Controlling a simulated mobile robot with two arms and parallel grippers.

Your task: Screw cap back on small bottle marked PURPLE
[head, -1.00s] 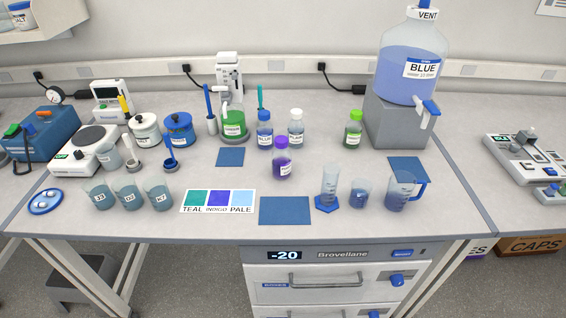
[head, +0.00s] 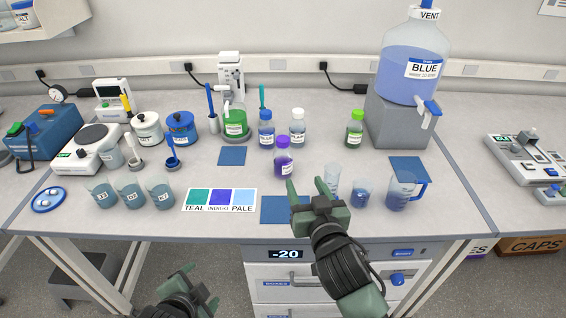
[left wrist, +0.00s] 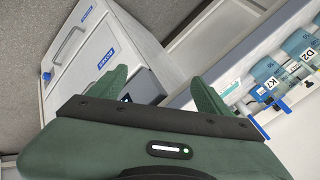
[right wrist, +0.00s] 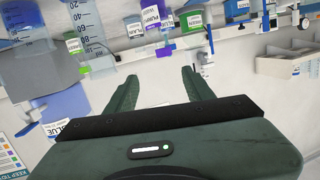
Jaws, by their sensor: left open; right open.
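The small bottle with purple liquid (head: 284,165) stands upright on the bench, centre of the head view. A purple cap (head: 283,142) sits on its top; I cannot tell how tightly. In the right wrist view the bottle's label (right wrist: 152,14) starts with "PURP" and the purple cap (right wrist: 164,52) shows, the picture being turned over. My right gripper (head: 306,186) is open and empty, in front of the bottle and a little to its right, apart from it. My left gripper (head: 202,287) is open and empty, low in front of the bench.
Blue-capped (head: 266,128), white-capped (head: 297,128) and green-capped (head: 355,128) bottles stand behind. A cylinder (head: 332,178), a small beaker (head: 361,193) and a jug (head: 400,192) stand to the right. A colour card (head: 219,212) lies left of a blue mat (head: 272,212).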

